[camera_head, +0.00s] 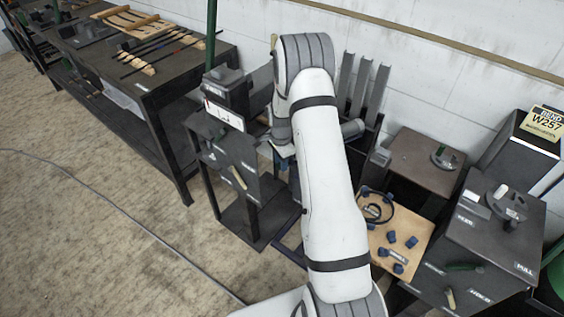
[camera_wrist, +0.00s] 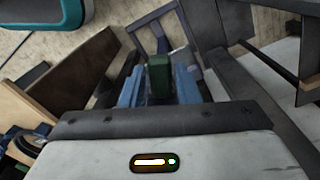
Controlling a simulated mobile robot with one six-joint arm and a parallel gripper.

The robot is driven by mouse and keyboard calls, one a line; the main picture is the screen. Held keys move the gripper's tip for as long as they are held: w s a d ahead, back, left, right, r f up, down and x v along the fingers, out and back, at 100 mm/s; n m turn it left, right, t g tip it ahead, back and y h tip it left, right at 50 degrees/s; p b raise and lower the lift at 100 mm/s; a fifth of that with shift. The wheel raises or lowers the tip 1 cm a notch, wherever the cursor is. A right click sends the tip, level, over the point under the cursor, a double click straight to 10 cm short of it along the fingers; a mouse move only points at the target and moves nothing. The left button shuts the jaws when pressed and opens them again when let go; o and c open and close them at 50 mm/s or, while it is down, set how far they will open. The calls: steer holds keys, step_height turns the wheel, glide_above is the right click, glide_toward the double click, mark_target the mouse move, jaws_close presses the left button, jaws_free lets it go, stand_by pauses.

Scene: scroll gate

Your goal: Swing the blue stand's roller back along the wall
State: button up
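A blue-violet stand base (camera_head: 291,244) shows low on the floor, left of my arm in the head view; my arm hides most of what is above it. A blue-grey frame (camera_wrist: 164,38), seemingly the same stand, is at the top middle of the wrist view. My gripper (camera_wrist: 160,85) has pale blue fingers on both sides of an upright green grip (camera_wrist: 159,77), with no clear gap seen. I cannot tell whether this grip belongs to the roller. No roller is clearly visible. In the head view my gripper is hidden behind my forearm.
A dark stand with a white label (camera_head: 224,115) is left of my arm. A wooden board with blue knobs (camera_head: 397,240) and a dark cabinet (camera_head: 480,250) are at right. A long workbench (camera_head: 150,80) stands along the wall. Open floor (camera_head: 90,200) lies at left, crossed by a cable.

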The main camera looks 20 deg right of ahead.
steer(key=shift+o, duration=1.4)
steer(key=shift+d, duration=0.2)
steer(key=shift+r, duration=0.35)
step_height(320, 180, up, 7)
steer(key=shift+r+b, duration=0.1)
steer(key=shift+b, duration=0.6)
steer(key=shift+c, duration=0.4)
